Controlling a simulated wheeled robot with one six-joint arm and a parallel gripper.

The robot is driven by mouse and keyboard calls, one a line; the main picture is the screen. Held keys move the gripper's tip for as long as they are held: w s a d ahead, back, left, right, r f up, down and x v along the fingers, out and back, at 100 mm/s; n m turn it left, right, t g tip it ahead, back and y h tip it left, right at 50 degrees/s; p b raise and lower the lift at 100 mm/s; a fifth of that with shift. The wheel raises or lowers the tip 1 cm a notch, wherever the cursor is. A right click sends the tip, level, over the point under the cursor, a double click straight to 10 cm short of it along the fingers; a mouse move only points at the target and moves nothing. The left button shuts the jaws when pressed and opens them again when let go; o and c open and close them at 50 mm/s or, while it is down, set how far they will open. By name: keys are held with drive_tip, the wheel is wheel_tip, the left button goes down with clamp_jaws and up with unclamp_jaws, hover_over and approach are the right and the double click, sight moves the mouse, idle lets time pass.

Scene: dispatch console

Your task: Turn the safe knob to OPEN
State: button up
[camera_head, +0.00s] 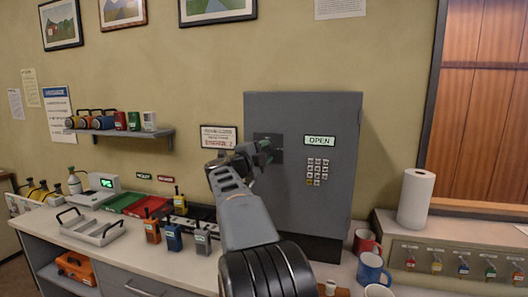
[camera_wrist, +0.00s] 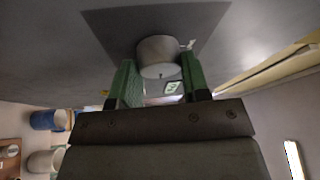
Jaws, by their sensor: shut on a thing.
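The safe (camera_head: 329,215) is a tall grey box standing on the counter. Its front carries an OPEN label (camera_head: 319,140), a keypad (camera_head: 317,172) and a dark plate (camera_head: 283,153). In the wrist view the knob (camera_wrist: 158,56) is a pale round cylinder on the darker plate. My gripper (camera_wrist: 160,80) has green-padded fingers on either side of the knob and is shut on it. In the head view my gripper (camera_head: 262,150) is at the plate, and my arm hides the knob there. The knob's pointer direction cannot be made out clearly.
Mugs (camera_head: 372,268) stand at the safe's lower right. A paper towel roll (camera_head: 416,199) stands farther right. Radios (camera_head: 174,237) and trays (camera_head: 91,227) sit on the counter to the left. A wall shelf (camera_head: 120,131) holds several small items.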

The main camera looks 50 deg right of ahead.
drive_tip(key=shift+r, duration=0.15)
idle(0.4)
drive_tip(key=o, duration=0.9)
drive_tip(key=s+a+f+b, duration=0.1)
drive_tip(key=a+f+b, duration=0.1)
drive_tip(key=a, duration=1.1)
drive_tip(key=shift+a+b, duration=0.25)
drive_tip(key=shift+b, duration=0.3)
